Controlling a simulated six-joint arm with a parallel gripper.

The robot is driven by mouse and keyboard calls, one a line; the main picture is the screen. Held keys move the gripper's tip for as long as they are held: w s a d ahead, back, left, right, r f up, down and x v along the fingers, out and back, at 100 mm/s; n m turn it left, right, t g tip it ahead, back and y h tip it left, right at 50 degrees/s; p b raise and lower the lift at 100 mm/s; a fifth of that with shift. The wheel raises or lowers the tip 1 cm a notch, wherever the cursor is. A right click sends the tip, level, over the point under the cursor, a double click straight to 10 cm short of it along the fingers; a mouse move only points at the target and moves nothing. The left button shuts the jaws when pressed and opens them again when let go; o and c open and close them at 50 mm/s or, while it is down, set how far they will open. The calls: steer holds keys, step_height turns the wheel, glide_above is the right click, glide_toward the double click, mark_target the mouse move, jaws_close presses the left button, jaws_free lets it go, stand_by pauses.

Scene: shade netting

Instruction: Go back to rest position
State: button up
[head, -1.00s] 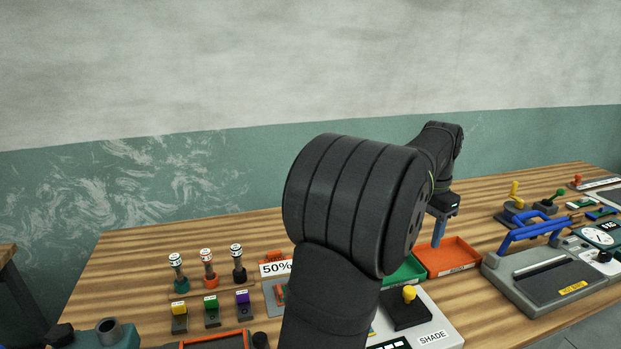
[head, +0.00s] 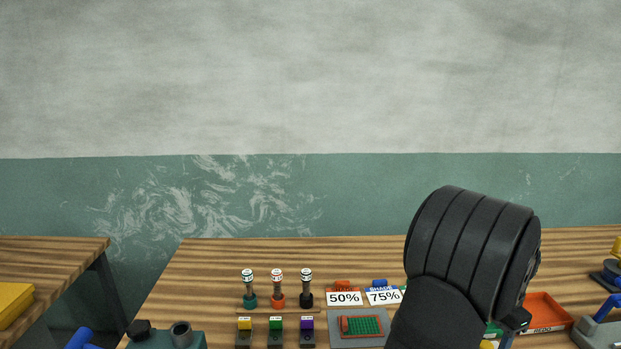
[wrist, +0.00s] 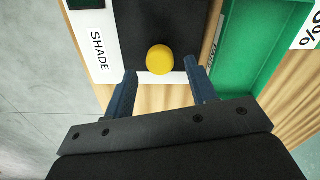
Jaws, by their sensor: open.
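My gripper (wrist: 164,92) shows in the wrist view with its two blue fingers apart and nothing between them. It is above the front edge of the white SHADE device (wrist: 97,45), whose black pad (wrist: 150,15) carries a yellow knob (wrist: 160,59). The knob is just beyond the fingertips, and I cannot tell the height gap. In the head view my arm covers this device and the fingers are mostly hidden behind it.
A green tray (wrist: 248,45) lies right of the fingers in the wrist view. In the head view an orange REDO tray (head: 549,312) is right of my arm. Three upright handled tools (head: 277,289), small coloured blocks (head: 275,333) and 50% and 75% cards (head: 344,297) stand to the left.

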steer(key=shift+f, duration=0.95)
steer(key=shift+a, duration=0.25)
